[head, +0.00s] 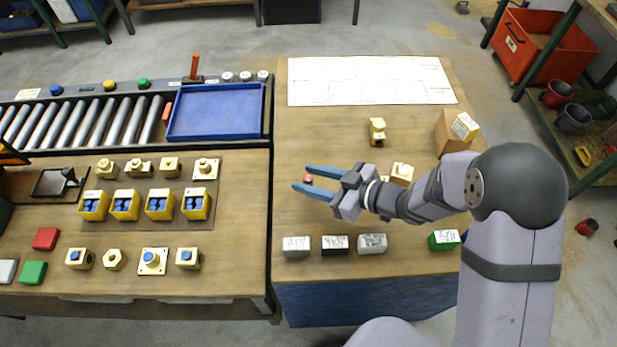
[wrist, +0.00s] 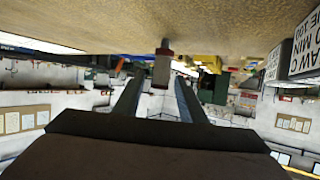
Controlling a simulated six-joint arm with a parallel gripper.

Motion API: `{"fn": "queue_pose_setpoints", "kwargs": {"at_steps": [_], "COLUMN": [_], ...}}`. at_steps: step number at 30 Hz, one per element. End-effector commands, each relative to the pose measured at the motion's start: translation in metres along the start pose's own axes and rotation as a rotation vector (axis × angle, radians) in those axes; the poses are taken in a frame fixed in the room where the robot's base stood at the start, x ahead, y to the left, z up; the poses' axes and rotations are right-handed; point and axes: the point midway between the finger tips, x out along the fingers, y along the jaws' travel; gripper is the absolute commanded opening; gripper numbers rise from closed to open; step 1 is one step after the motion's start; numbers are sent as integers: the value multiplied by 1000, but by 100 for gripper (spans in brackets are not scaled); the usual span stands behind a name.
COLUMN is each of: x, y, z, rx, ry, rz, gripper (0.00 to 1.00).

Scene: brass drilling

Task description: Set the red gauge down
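The red gauge (head: 308,179) is a small piece with a red end, on the wooden table left of my wrist. It also shows in the wrist view (wrist: 162,68), where the picture is upside down and the gauge seems to stand on the table surface. My gripper (head: 303,178) has its two blue fingers spread on either side of the gauge. In the wrist view, gaps show between the gauge and both fingers. My gripper is open, and the gauge's exact contact with the table is hard to see.
Labelled white (head: 296,246), black (head: 335,246) and grey (head: 372,244) blocks stand along the front, with a green one (head: 444,240) to the right. Brass parts (head: 377,132) (head: 402,173) sit behind and beside my gripper. A white sheet (head: 370,80) lies at the back. Table left of the fingers is clear.

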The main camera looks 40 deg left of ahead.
Motion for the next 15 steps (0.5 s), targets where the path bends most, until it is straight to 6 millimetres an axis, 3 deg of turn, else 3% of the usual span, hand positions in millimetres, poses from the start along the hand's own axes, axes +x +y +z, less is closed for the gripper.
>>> {"fn": "queue_pose_setpoints", "kwargs": {"at_steps": [15], "x": [-86], "y": [1], "z": [1], "rx": [0], "ry": [1], "rz": [5], "gripper": [37]}}
